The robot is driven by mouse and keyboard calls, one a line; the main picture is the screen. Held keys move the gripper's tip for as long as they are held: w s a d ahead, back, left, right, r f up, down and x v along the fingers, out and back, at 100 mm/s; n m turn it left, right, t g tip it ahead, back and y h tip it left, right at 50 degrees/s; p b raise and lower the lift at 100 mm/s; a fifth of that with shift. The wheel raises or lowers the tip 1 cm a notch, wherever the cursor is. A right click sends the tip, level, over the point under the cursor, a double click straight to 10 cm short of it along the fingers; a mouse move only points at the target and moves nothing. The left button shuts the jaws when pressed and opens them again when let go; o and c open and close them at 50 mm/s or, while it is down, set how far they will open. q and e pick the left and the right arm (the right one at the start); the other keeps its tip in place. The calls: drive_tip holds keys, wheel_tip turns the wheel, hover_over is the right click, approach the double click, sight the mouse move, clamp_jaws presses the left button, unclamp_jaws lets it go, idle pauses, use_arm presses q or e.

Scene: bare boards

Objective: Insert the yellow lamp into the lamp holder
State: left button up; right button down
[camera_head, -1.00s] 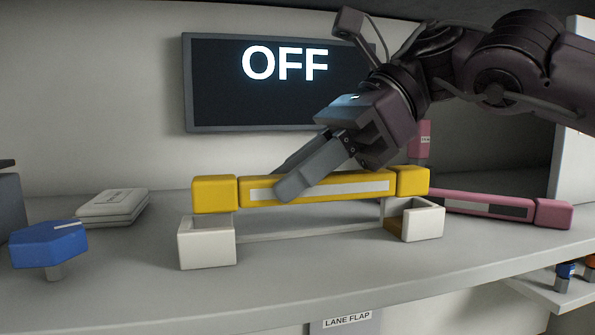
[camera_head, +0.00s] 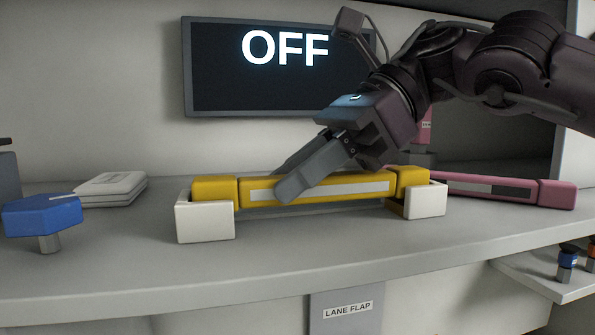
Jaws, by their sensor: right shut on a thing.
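The yellow lamp (camera_head: 365,188) is a long bar with block ends and a pale strip along its front. It lies level, with its ends down between the white end blocks of the lamp holder (camera_head: 206,223). The lamp's upper part shows above the blocks. My right gripper (camera_head: 290,180) reaches down from the upper right and is shut on the lamp's middle. Whether the lamp is fully seated I cannot tell. My left gripper is not in view.
A screen (camera_head: 280,70) on the back wall reads OFF. A pink lamp (camera_head: 495,188) lies right of the holder. The counter in front of the holder is clear.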

drive_tip(key=shift+f, duration=0.25)
drive_tip(key=c, duration=1.1)
unclamp_jaws()
